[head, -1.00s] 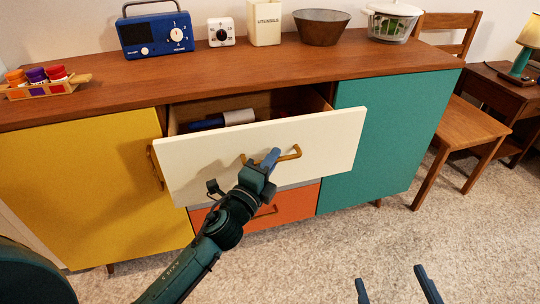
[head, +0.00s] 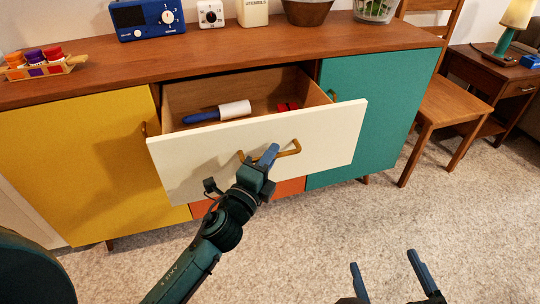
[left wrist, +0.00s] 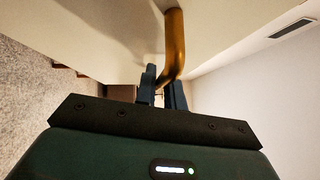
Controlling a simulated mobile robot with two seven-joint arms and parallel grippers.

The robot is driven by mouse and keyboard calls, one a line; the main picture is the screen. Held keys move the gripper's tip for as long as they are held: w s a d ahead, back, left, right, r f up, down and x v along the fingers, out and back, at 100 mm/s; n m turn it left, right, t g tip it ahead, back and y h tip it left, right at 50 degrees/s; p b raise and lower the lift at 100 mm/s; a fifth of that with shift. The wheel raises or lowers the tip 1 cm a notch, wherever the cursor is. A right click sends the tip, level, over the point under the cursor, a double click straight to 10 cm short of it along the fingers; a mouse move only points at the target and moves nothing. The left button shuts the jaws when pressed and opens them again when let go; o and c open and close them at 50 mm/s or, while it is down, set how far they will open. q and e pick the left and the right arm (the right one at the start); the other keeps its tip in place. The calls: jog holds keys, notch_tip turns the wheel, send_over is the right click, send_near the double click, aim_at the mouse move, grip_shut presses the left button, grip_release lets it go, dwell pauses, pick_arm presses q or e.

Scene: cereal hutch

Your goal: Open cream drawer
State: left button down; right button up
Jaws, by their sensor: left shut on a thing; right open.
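The cream drawer (head: 330,137) is pulled well out of the hutch in the head view. Its inside shows a blue-and-white roller-like item (head: 218,112) and a small red item (head: 287,106). My left gripper (head: 268,155) is shut on the brass handle (head: 290,149) at the drawer front. In the left wrist view the handle (left wrist: 175,40) runs down between the two fingers. My right gripper (head: 387,267) is open and empty, low over the carpet at the bottom right.
A yellow door (head: 75,160) is left of the drawer and a teal door (head: 375,115) right of it. An orange drawer (head: 290,187) is partly hidden below. A radio (head: 148,18), timer and spice rack (head: 40,65) stand on top. A wooden chair (head: 440,100) is at right; the carpet in front is clear.

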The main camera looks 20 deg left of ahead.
pick_arm(q)
jog(key=c, duration=1.5)
grip_release()
jog(key=b+v, duration=0.1)
jog(key=v, duration=1.2)
